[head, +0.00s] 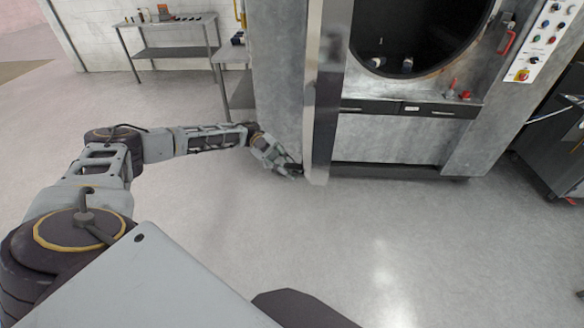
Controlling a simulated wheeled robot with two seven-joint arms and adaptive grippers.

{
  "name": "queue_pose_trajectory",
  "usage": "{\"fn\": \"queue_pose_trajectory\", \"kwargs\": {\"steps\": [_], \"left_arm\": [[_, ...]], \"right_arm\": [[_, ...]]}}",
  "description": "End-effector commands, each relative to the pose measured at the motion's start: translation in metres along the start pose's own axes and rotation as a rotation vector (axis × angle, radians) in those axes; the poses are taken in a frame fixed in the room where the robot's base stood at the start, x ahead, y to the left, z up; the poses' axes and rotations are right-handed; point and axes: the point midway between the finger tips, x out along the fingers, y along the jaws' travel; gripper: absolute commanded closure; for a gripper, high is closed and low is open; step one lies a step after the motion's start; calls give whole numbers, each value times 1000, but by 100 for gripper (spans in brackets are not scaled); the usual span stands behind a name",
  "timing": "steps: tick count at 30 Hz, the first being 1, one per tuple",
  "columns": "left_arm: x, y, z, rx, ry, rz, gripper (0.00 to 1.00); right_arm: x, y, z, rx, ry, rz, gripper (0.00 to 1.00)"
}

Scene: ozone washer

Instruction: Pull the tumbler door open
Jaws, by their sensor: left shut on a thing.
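The tumbler door (323,120) is a tall grey metal panel, seen nearly edge-on and standing out from the front of the washer. The round dark drum opening (415,35) shows uncovered to its right. My left gripper (290,170) is at the door's lower left side, with its fingertips against the panel near the bottom. It is shut on the door; the exact spot of the grip is small and partly hidden. The door's far face and any handle are hidden. My right gripper is not in view.
The grey washer cabinet (385,140) stands behind the door, with a control panel (540,40) at upper right. A metal shelf table (170,52) stands at the back left. A dark grey cabinet (555,135) is at the right edge. The floor in front is clear.

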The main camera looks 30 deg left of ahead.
Motion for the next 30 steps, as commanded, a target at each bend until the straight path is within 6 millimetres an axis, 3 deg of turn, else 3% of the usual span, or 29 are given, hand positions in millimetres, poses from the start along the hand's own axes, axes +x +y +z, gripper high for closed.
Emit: {"fn": "queue_pose_trajectory", "kwargs": {"steps": [5, 6, 10, 23, 30], "left_arm": [[0, 1, 1, -2, 0, 1, 100], [0, 1, 1, -2, 0, 1, 80], [0, 0, 1, -1, -1, 0, 63], [-2, 0, 1, -1, -1, -1, 63], [-14, 0, 1, -1, -2, -2, 63]], "right_arm": [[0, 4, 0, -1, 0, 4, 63], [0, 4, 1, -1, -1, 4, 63], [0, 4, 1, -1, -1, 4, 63], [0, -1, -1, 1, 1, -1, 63], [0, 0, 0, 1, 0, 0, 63]]}}
